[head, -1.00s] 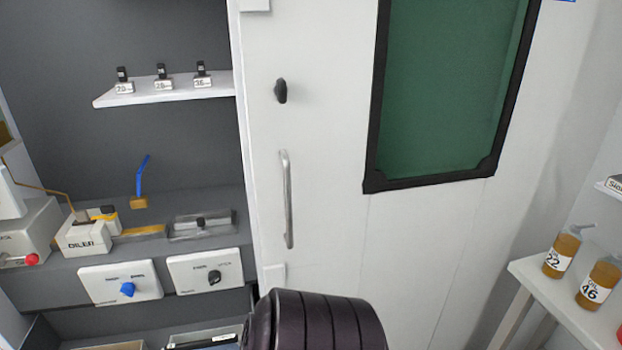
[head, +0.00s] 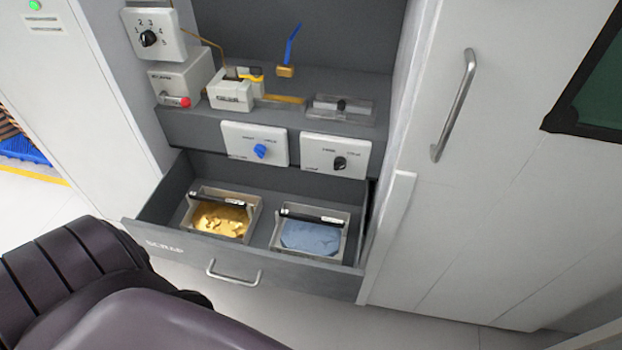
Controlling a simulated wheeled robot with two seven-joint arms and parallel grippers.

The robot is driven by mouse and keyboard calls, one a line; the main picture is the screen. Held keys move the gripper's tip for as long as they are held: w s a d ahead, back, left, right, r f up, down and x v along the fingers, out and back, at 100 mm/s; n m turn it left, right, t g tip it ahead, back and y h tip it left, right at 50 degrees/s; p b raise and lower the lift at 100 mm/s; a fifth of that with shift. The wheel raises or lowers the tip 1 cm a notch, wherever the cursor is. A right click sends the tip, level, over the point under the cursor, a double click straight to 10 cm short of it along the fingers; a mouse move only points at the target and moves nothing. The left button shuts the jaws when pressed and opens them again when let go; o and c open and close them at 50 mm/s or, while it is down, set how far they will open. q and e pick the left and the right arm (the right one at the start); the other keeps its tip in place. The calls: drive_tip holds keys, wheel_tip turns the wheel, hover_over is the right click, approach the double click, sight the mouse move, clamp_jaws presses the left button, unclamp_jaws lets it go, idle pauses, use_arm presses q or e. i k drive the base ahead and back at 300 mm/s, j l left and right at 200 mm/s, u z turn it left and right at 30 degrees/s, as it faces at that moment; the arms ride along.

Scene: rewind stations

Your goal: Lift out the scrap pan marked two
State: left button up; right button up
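The open scrap drawer (head: 290,268) holds two grey pans side by side. The left pan (head: 248,232) holds crumpled gold scrap, and the right pan (head: 337,254) holds blue-grey scrap. Each pan has a dark bar with a small pale label across its top, the left bar (head: 217,199) and the right bar (head: 310,216). The labels are too small to read, so I cannot tell which pan is marked two. Both pans sit inside the drawer. Neither of my grippers shows; only dark parts of my own body fill the lower left.
The drawer front has a metal handle (head: 234,276). Above the drawer are a panel with a blue knob (head: 260,151), a panel with a black knob (head: 339,163) and a dark shelf. A white door with a long handle (head: 453,105) stands at right. Floor is clear before the drawer.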

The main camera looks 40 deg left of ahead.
sight(317, 235)
drive_tip(key=u, duration=1.1)
